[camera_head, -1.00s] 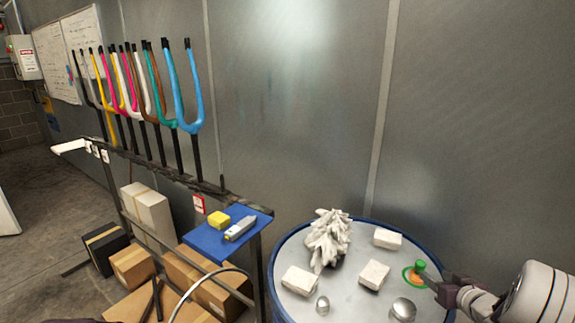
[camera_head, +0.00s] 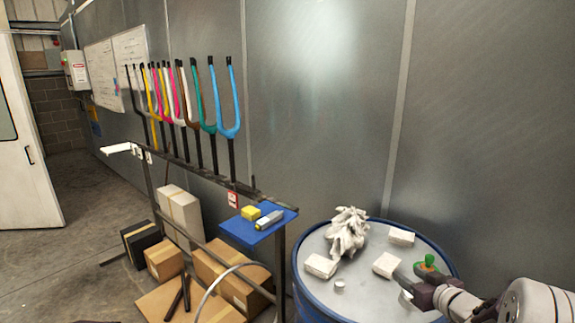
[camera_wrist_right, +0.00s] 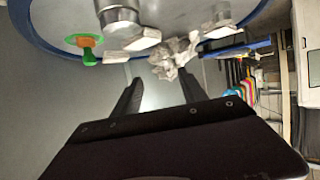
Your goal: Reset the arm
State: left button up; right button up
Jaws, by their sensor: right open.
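My right gripper (camera_head: 408,287) reaches in from the lower right over the blue-rimmed drum (camera_head: 448,262). In the right wrist view its two dark fingers (camera_wrist_right: 160,92) stand apart with nothing between them. A green-topped item with an orange part (camera_head: 428,263) shows just behind the gripper, and also at the upper left of the wrist view (camera_wrist_right: 88,46). A crumpled white clump (camera_head: 347,232) and white blocks (camera_head: 320,266) lie on the drum top. The gripper partly hides a rounded metal piece. My left gripper is not in view.
A rack of coloured forks (camera_head: 229,105) stands along the grey wall. Cardboard boxes (camera_head: 228,272) crowd the floor below. Open floor (camera_head: 95,210) lies at left.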

jog(key=s+a+f+g, duration=0.2)
jog(key=s+a+g, duration=0.15)
jog(key=a, duration=1.15)
jog(key=s+f+m+g, duration=0.1)
jog(key=s+f+g, duration=0.3)
jog(key=s, duration=0.7)
jog(key=s+a+f+m+g+h, duration=0.1)
jog(key=s+f+g, duration=0.3)
jog(key=s, duration=0.6)
notch_tip(320, 180, down, 2)
jog(key=shift+s+f+g+h, duration=0.25)
jog(key=shift+s+g+h, duration=0.05)
jog(key=shift+s+g, duration=0.05)
